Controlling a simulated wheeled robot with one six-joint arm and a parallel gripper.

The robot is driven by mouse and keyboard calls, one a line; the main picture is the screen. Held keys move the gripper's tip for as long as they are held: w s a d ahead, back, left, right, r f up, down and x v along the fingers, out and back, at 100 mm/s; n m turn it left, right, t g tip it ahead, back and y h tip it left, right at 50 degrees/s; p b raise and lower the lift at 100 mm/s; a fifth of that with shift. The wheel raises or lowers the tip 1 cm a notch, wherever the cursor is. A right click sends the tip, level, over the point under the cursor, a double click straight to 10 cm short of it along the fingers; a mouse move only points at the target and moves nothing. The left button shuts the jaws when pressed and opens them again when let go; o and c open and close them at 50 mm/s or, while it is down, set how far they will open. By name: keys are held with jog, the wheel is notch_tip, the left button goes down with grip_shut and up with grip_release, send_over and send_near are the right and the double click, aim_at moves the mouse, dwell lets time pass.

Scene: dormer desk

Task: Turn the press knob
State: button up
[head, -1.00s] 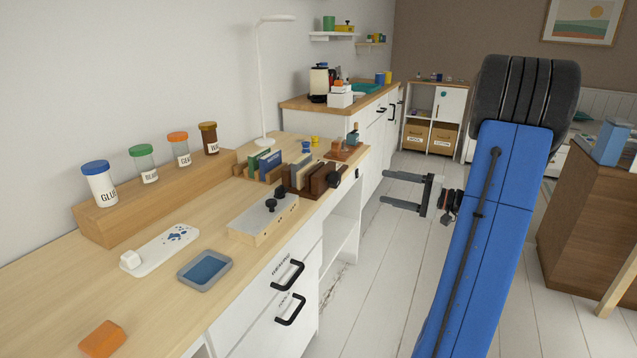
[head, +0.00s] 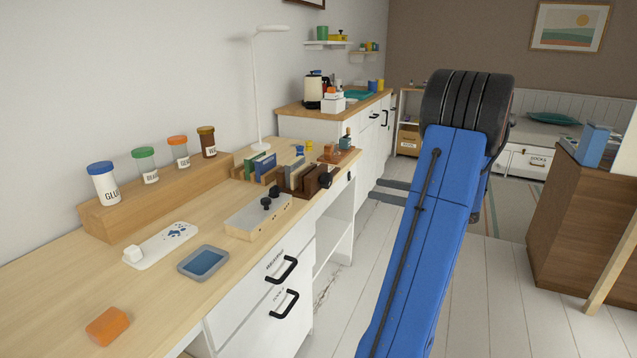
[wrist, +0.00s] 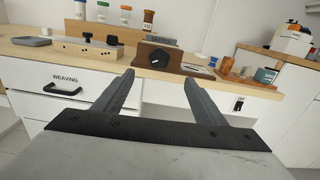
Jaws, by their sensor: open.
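The press (head: 305,183) is a dark brown wooden block at the desk's front edge, with a black round knob (head: 325,180) on its front face. In the wrist view the press (wrist: 177,68) is straight ahead, and its knob (wrist: 159,57) with a white mark shows slightly above the fingertips, between them. My gripper (wrist: 157,77) is open and empty, apart from the knob and short of the desk edge. In the head view my gripper (head: 375,189) is right of the knob, over the floor, its rear part hidden behind my blue arm.
A pale block with black knobs (head: 258,216) stands left of the press. Books (head: 262,167) stand behind it, and small orange and blue items (head: 345,142) lie beyond. Drawer handles (head: 282,270) stick out below the desk. The floor (head: 500,275) to the right is clear.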

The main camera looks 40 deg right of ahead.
aim_at(331, 180)
jog(key=x, duration=1.7)
jog(key=shift+w+a, duration=0.1)
jog(key=shift+w, duration=0.1)
jog(key=c, duration=1)
